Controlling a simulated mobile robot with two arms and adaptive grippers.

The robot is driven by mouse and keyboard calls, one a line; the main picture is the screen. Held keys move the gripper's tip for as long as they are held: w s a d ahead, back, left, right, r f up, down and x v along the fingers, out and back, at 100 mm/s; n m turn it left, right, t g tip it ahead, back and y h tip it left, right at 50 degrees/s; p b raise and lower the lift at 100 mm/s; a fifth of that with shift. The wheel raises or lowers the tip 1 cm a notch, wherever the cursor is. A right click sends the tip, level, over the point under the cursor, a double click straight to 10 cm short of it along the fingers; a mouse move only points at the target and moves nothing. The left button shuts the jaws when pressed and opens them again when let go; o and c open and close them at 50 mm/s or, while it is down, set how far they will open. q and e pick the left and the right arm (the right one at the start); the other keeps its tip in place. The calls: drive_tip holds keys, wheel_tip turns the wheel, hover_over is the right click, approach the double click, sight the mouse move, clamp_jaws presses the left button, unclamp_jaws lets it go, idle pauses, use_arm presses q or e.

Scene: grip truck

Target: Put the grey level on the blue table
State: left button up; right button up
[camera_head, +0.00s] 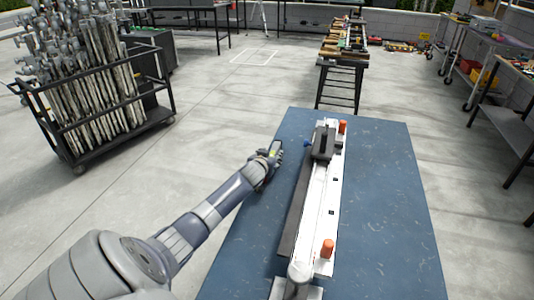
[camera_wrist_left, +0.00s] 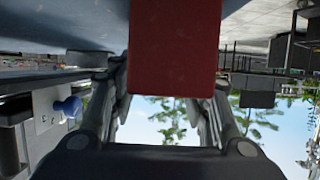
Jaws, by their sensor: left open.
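The blue table (camera_head: 386,230) fills the lower middle of the head view. My left gripper (camera_head: 277,152) is over or at its left edge, left of the white machine. A small yellow-green patch shows at the gripper; I cannot tell whether it belongs to a level. In the left wrist view, which looks upside down, the gripper fingers (camera_wrist_left: 168,105) are spread apart. A dark red block (camera_wrist_left: 175,45) shows in front of them, and I cannot tell what it is. I cannot pick out the grey level with certainty. My right gripper is not in view.
A long white machine (camera_head: 333,198) with orange knobs (camera_head: 326,250) and a black clamp lies along the table. Its blue knob (camera_head: 306,144) faces my gripper. The table's right strip is bare. A black cart (camera_head: 78,158) of clamps, a bench (camera_head: 342,62) and shelves stand around.

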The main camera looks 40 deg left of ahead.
use_arm(q)
drive_tip(key=v, duration=1.2)
drive_tip(key=shift+p, duration=0.4)
